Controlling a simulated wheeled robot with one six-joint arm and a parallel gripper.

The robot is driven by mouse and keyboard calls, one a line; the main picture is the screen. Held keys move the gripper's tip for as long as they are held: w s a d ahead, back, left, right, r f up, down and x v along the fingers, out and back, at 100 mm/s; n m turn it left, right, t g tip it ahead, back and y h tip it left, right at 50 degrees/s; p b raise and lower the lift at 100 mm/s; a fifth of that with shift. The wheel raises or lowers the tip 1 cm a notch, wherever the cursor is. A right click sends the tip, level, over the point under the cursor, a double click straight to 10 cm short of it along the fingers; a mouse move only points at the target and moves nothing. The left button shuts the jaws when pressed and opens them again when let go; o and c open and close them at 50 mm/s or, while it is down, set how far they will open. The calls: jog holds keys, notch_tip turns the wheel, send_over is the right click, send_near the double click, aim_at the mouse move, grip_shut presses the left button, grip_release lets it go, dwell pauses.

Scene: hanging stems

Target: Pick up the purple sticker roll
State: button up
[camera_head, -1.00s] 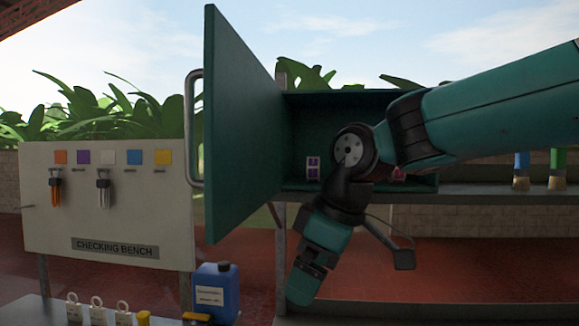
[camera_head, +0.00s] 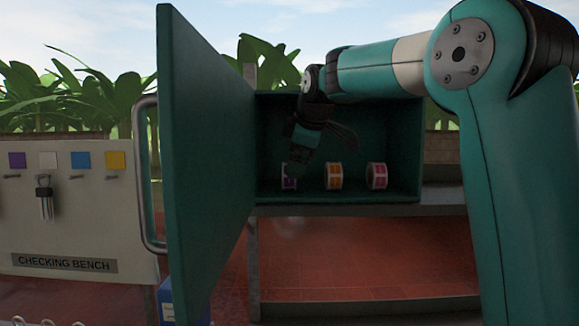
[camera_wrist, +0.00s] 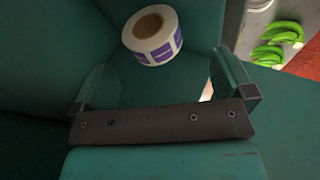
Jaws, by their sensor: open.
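The purple sticker roll (camera_head: 288,182) stands in the open green cabinet at its left end, partly hidden behind my gripper (camera_head: 298,166) in the head view. In the wrist view the purple sticker roll (camera_wrist: 153,35) shows its cardboard core and white and purple labels. It lies ahead of my gripper (camera_wrist: 165,85), roughly between the lines of the two fingers and apart from them. The fingers are spread wide with nothing between them.
An orange roll (camera_head: 334,176) and a red-pink roll (camera_head: 377,176) stand to the right in the cabinet (camera_head: 340,205). The open cabinet door (camera_head: 200,170) rises close on the left. Green bananas (camera_wrist: 280,40) show outside the cabinet in the wrist view.

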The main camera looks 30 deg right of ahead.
jog(key=shift+w+r, duration=0.1)
jog(key=shift+w, duration=0.4)
jog(key=p, duration=0.2)
send_over(291, 191)
notch_tip(291, 191, down, 4)
jog(key=shift+a+f, duration=0.1)
jog(key=c, duration=0.9)
